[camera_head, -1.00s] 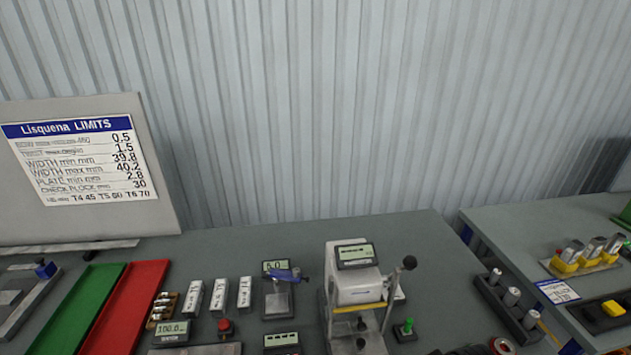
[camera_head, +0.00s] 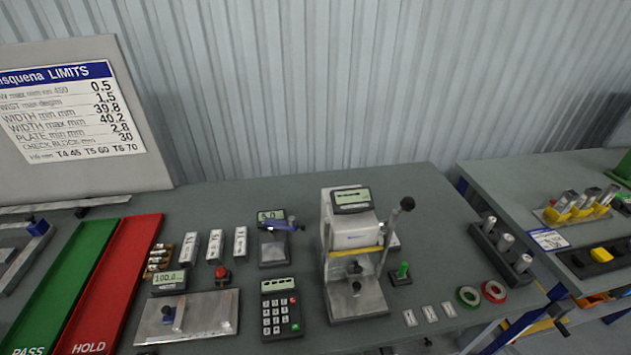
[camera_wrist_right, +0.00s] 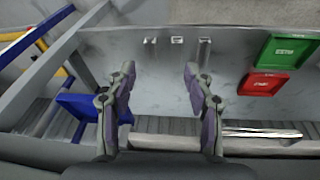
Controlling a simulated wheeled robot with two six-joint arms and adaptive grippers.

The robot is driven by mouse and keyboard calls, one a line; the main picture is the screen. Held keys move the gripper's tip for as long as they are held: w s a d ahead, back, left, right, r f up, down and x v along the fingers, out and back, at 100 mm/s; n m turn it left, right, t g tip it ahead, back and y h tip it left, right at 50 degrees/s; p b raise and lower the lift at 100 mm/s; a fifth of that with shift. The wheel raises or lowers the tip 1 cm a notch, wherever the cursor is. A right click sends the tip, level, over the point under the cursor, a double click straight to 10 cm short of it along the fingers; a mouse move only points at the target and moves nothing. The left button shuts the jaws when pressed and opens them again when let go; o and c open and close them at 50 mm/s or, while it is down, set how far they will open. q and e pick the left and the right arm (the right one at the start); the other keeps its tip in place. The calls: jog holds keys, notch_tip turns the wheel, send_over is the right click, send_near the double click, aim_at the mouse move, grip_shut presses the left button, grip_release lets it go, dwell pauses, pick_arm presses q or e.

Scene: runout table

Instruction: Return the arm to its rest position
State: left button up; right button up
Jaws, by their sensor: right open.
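My right gripper (camera_wrist_right: 160,85) shows in the right wrist view with its two fingers spread apart and nothing between them. Pale grey surfaces and a blue frame (camera_wrist_right: 85,110) lie beyond and beside the fingers. Neither of my grippers shows in the head view. My left gripper is in neither view now.
The grey table (camera_head: 420,240) carries a press (camera_head: 352,260) with a lever, a keypad device (camera_head: 281,308), a green PASS tray (camera_head: 70,275), a red HOLD tray (camera_head: 115,280) and several small gauges. A second table (camera_head: 500,180) stands at the right beyond a gap.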

jog(key=s+f+b, duration=0.2)
jog(key=s+f, duration=0.8)
jog(key=f, duration=0.3)
jog(key=s+d+f+g+b, duration=0.1)
jog(key=s+f+b, duration=0.2)
jog(key=s+f, duration=0.7)
notch_tip(320, 180, down, 3)
jog(key=shift+d, duration=0.25)
jog(key=shift+s, duration=0.1)
